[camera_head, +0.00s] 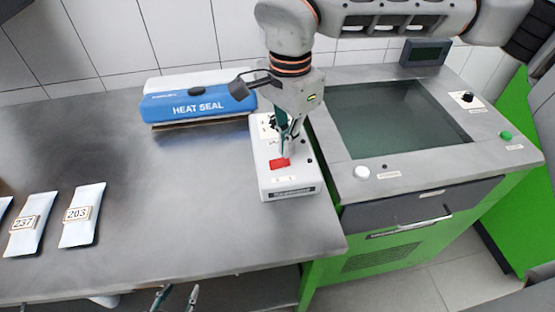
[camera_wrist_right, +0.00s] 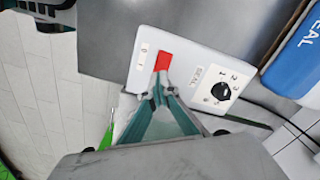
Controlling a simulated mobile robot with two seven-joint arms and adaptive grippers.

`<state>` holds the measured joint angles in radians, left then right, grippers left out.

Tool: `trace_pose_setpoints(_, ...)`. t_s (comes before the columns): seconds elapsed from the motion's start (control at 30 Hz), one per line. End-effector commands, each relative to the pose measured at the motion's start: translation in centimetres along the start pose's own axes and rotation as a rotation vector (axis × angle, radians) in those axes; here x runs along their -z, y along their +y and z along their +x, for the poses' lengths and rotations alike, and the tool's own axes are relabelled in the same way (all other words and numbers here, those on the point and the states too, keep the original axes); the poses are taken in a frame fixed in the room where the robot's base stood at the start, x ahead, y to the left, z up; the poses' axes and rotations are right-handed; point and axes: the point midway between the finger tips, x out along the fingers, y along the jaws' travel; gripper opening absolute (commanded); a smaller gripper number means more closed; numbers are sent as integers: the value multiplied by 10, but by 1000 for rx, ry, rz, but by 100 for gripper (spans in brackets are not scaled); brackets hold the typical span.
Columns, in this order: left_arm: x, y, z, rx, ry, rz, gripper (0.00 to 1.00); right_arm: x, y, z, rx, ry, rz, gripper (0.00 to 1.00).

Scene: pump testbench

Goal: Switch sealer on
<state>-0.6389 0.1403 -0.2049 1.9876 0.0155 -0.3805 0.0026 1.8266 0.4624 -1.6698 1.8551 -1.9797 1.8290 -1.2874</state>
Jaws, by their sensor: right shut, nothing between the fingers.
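The blue and white heat sealer (camera_head: 195,103) lies at the back of the steel table. Its white control box (camera_head: 290,183) sits to its right, with a red switch (camera_head: 280,163) on top. In the right wrist view the red switch (camera_wrist_right: 162,61) lies between a "0" label and a "SEAL" label, near a black dial (camera_wrist_right: 219,91). My right gripper (camera_head: 285,153) is shut and empty, its tips right at the red switch; contact is unclear. It also shows in the wrist view (camera_wrist_right: 161,80). My left gripper (camera_head: 174,296) is open and empty at the bottom edge, below the table front.
White pouches labelled 237 (camera_head: 28,224) and 203 (camera_head: 82,215) lie on the left of the table. A green testbench (camera_head: 400,262) with a dark glass window (camera_head: 390,118) stands directly right of the box. The middle of the table is clear.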

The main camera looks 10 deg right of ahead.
Motion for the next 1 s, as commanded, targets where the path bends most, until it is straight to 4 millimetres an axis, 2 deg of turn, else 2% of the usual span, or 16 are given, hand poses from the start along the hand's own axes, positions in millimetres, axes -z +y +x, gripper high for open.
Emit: trace_pose_setpoints(1.0,0,1,1,-1,3,0,40,0,0,6,0,0,0,0)
